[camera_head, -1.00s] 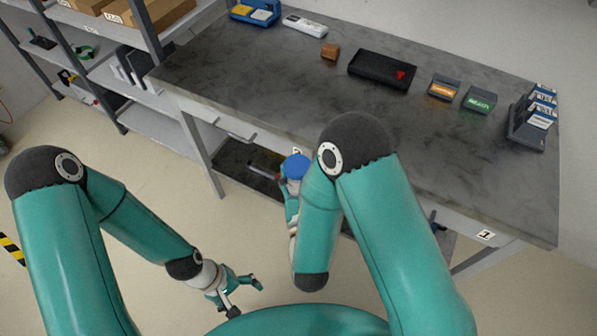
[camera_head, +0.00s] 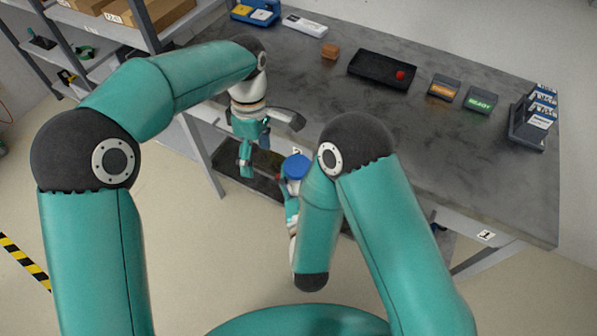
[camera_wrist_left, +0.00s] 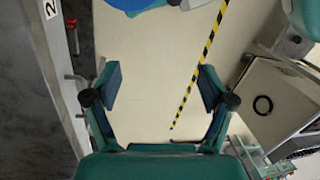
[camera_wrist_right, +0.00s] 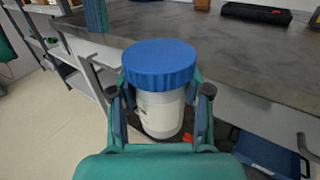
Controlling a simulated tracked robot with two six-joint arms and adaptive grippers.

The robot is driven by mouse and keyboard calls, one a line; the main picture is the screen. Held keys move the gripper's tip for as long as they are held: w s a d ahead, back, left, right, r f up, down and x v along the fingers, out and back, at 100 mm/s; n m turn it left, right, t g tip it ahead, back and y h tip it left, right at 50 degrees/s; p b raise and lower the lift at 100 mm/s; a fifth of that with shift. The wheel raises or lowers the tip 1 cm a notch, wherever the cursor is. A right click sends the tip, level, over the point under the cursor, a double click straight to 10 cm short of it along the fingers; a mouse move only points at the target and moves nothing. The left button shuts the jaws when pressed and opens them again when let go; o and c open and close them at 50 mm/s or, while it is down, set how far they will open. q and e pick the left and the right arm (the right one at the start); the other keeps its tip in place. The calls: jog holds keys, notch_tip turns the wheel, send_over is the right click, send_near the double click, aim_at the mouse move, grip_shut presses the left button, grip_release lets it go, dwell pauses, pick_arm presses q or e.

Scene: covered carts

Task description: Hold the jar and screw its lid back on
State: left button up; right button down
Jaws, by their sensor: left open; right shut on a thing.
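The white jar (camera_wrist_right: 160,112) stands upright between the fingers of my right gripper (camera_wrist_right: 160,105), which is shut on its body. The blue lid (camera_wrist_right: 158,62) sits on top of the jar and looks level; I cannot tell how tight it is. In the head view the lid (camera_head: 297,167) shows in front of the workbench edge, and my right arm hides much of the jar. My left gripper (camera_head: 254,152) is open and empty, to the left of the jar and apart from it. In the left wrist view the lid (camera_wrist_left: 135,5) shows at the top edge, beyond the open fingers (camera_wrist_left: 160,88).
The grey workbench (camera_head: 330,95) lies just beyond both grippers. On it are a black tray (camera_head: 365,70) with a red item, two small labelled boxes (camera_head: 443,88), a brown block (camera_head: 330,51) and a rack (camera_head: 530,125). Shelving (camera_head: 160,35) stands at the left.

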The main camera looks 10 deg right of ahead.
aim_at(297, 165)
pick_arm(q)
jog(key=shift+m+t, duration=0.9)
jog(key=d+r, duration=0.4)
jog(key=d, duration=0.1)
jog(key=s+d+r, duration=0.1)
jog(key=d+r, duration=0.1)
jog(key=d, duration=0.1)
jog(key=shift+s, duration=0.1)
jog(key=shift+s+d+r, duration=0.2)
jog(key=shift+d, duration=0.2)
jog(key=shift+f, duration=0.1)
jog(key=shift+f, duration=4)
